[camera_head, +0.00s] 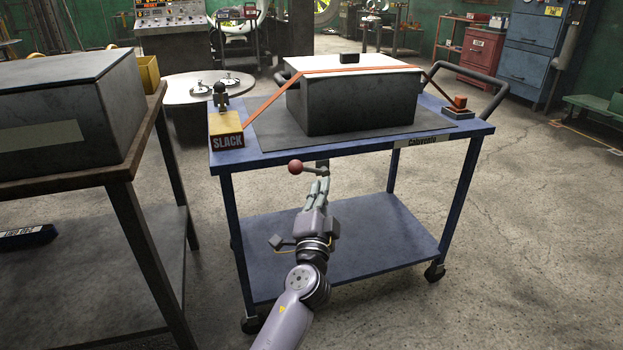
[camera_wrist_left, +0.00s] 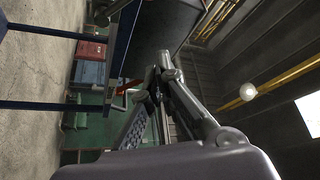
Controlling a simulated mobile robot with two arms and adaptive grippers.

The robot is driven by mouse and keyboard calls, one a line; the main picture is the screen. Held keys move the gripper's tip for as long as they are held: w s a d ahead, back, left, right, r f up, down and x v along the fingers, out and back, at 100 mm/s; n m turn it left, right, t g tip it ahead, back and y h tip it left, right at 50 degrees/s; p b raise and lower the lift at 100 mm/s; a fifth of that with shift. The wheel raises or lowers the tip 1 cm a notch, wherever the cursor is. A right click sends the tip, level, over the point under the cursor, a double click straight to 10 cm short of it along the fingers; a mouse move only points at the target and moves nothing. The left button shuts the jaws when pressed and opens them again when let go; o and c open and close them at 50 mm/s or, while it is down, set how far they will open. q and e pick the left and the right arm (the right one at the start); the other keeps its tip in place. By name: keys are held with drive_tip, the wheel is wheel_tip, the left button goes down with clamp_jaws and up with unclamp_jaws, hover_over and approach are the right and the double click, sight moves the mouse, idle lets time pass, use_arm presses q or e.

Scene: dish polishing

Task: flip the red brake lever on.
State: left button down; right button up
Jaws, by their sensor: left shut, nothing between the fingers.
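The brake lever has a red ball knob (camera_head: 296,167) on a short grey arm under the front edge of the blue cart (camera_head: 350,150). The knob points to the left of its mount. My left gripper (camera_head: 319,186) is shut and empty, just below and right of the knob, close to the lever's mount; I cannot tell whether it touches the lever. In the left wrist view the shut fingers (camera_wrist_left: 164,70) point up toward the cart's dark underside. The knob cannot be made out there. My right gripper is out of view.
A grey box (camera_head: 350,100) sits on the cart under an orange strap (camera_head: 362,69). A yellow block labelled SLACK (camera_head: 228,132) is at the cart's left corner. A brown-topped table (camera_head: 75,180) with another grey box (camera_head: 65,110) stands left. Floor to the right is open.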

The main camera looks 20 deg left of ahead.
use_arm(q)
drive_tip(key=shift+w+r, duration=0.1)
wheel_tip(320, 180, up, 3)
hover_over(310, 170)
drive_tip(key=s+d, duration=0.2)
drive_tip(key=d, duration=0.3)
drive_tip(key=a+f, duration=0.1)
drive_tip(key=s+a, duration=0.1)
drive_tip(key=a+f, duration=0.1)
drive_tip(key=shift+s+a+f, duration=0.2)
drive_tip(key=shift+s+f, duration=0.15)
drive_tip(key=shift+s, duration=0.05)
drive_tip(key=shift+b, duration=0.35)
